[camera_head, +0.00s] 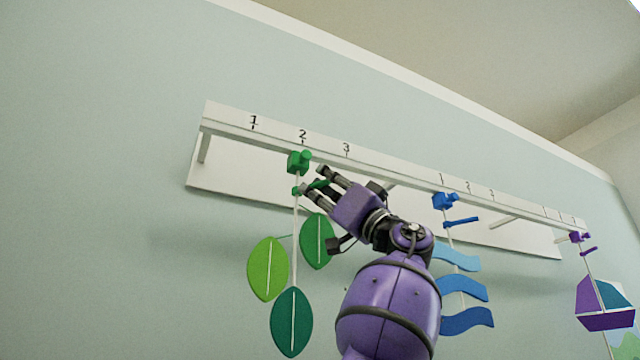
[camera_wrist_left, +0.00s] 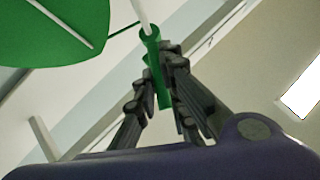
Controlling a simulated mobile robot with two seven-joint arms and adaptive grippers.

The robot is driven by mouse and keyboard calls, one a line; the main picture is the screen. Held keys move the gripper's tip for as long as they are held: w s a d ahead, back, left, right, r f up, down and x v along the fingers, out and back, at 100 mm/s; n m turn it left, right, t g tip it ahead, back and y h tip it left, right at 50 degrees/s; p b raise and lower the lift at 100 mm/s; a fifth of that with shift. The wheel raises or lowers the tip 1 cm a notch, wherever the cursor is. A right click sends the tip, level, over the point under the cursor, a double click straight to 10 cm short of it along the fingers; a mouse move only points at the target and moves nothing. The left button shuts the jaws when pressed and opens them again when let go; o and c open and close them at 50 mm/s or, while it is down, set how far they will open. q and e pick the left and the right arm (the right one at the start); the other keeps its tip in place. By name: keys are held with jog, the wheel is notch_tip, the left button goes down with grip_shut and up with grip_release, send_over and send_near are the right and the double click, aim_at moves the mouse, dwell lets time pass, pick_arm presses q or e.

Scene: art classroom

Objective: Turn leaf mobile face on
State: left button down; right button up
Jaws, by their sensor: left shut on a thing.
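The leaf mobile hangs at the left of a white wall rail, from a green clip (camera_head: 299,161) near mark 2. Its leaves are a light green one (camera_head: 267,268), a mid green one (camera_head: 317,240) and a dark green one (camera_head: 292,321); their broad faces show in the head view. My left gripper (camera_head: 308,181) is shut on the mobile's green handle below the clip. In the left wrist view the green handle (camera_wrist_left: 152,55) sits between the fingers, and a green leaf (camera_wrist_left: 55,30) fills the upper left. My right gripper is not in view.
The white rail (camera_head: 400,170) is marked with numbers 1 to 3 in groups. A blue wave mobile (camera_head: 460,288) hangs right of my arm, close to it. A purple boat mobile (camera_head: 606,318) hangs at far right. The wall left of the leaves is clear.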

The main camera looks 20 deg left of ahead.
pick_arm(q)
jog(key=c, duration=1.8)
grip_release()
jog(key=shift+a, duration=0.1)
jog(key=v, duration=1.2)
